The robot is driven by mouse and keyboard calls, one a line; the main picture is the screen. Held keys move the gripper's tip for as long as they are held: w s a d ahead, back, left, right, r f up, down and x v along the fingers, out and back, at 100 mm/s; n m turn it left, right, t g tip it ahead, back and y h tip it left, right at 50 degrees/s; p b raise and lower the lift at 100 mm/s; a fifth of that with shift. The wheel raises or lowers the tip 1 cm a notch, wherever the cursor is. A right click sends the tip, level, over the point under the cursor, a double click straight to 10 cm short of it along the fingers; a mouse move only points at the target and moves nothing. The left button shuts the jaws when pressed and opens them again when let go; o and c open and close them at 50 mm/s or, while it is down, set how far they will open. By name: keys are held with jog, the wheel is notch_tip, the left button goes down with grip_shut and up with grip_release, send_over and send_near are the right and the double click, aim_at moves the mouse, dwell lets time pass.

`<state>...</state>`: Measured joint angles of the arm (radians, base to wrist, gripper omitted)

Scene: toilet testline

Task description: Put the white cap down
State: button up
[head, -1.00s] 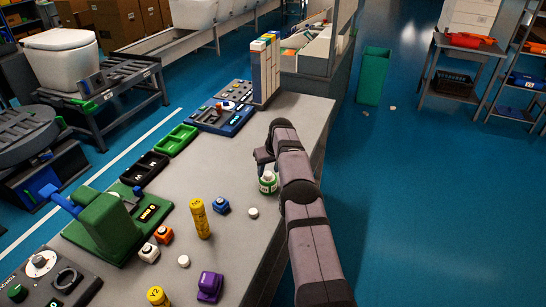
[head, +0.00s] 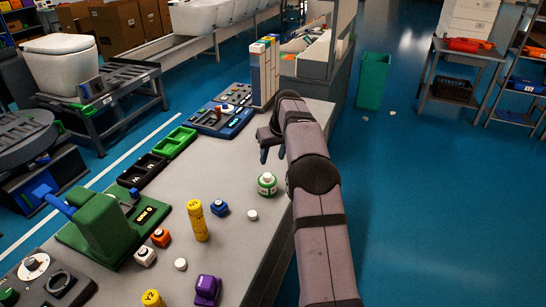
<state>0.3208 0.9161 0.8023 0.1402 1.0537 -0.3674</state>
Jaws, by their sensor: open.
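A short round green-and-white piece (head: 267,185) stands upright on the grey bench near its right edge; its top looks pale with a small knob. My gripper (head: 272,155) is above and behind it, open, with its fingers pointing down and clear of the piece. I see nothing between the fingers. Two small white round caps lie on the bench: one white cap (head: 252,215) just in front of the green-and-white piece, another white cap (head: 181,264) further front left. I cannot tell which one the task means.
A green press (head: 100,225) is at left. Green and black trays and a blue panel (head: 222,119) lie behind.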

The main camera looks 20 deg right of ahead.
jog(key=s+a+g, duration=0.2)
jog(key=s+a, duration=0.9)
jog(key=s, duration=0.4)
jog(key=s+a+f, duration=0.2)
jog(key=s, duration=0.6)
jog(key=s+a+f+g, duration=0.1)
jog(key=s+a+f, duration=0.1)
jog(key=s, duration=0.7)
jog(key=s+a+f+g, duration=0.1)
jog(key=s+a+f, duration=0.1)
jog(key=s, duration=0.7)
jog(key=shift+a+f, duration=0.35)
jog(key=shift+f, duration=0.1)
